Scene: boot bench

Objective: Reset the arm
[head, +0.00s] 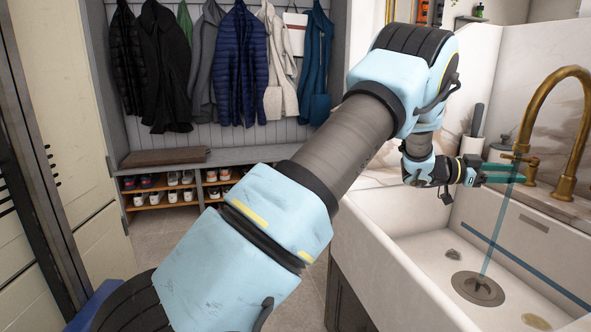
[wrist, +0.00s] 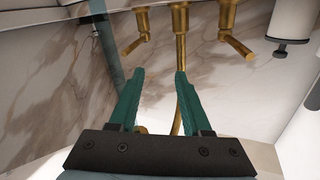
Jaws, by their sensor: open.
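My light-blue arm stretches across the head view from the bottom left to the sink at the right. My gripper (head: 504,173) is over the white sink (head: 400,262), in front of the brass faucet (head: 567,130). In the wrist view my gripper (wrist: 158,75) shows two green fingers spread apart with nothing between them. The brass faucet (wrist: 180,25) with its two handles is beyond the fingertips. A thin translucent blue-green line runs from near the gripper down to the sink drain (head: 478,288).
A boot bench (head: 240,155) with shoes below and hanging coats (head: 240,60) above stands at the back. A brown cushion (head: 163,157) lies on it. A dark-handled item (head: 477,120) stands behind the gripper. Open floor (head: 190,232) lies left of the sink.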

